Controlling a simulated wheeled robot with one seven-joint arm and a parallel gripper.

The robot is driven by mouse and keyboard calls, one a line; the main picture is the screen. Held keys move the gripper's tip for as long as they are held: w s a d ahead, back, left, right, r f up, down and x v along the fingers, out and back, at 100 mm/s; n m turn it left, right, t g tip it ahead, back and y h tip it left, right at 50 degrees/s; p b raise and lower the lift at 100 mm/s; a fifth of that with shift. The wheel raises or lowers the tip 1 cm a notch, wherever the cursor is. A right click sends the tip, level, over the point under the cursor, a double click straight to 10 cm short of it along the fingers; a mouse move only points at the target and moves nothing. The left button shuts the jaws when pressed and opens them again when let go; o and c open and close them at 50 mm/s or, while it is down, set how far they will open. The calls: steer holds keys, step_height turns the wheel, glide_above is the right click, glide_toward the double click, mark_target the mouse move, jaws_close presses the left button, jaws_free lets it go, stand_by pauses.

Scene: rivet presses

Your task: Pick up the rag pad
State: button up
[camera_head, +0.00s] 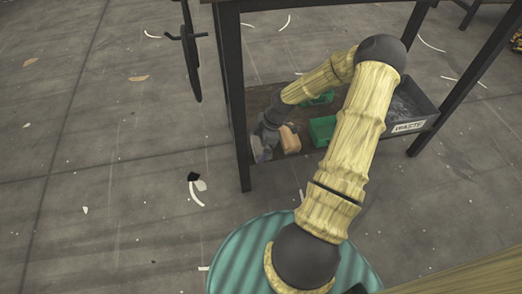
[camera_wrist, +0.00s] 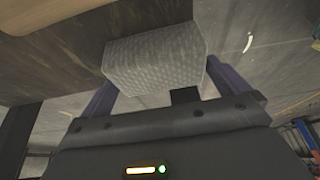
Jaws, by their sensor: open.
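The rag pad, a pale grey block with a dimpled surface (camera_wrist: 155,55), fills the space between the two bluish fingers of my gripper (camera_wrist: 160,80) in the wrist view. The fingers stand apart, one on each side of the pad. I cannot tell whether they touch it. In the head view my gripper (camera_head: 264,143) is low at the left end of the table's lower shelf, and the pad there is largely hidden and hard to make out.
A tan block (camera_head: 290,138) sits close to the right of my gripper. Green bins (camera_head: 322,129) and a dark tray labelled WASTE (camera_head: 425,122) stand further right on the shelf (camera_head: 285,160). A dark table leg (camera_head: 238,110) rises close on the left. Open floor lies left.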

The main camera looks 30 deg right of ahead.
mark_target(258, 144)
steer(key=shift+w+a, duration=0.1)
steer(key=shift+c, duration=0.4)
steer(key=c, duration=0.6)
step_height(258, 144, up, 10)
steer(key=p, duration=0.7)
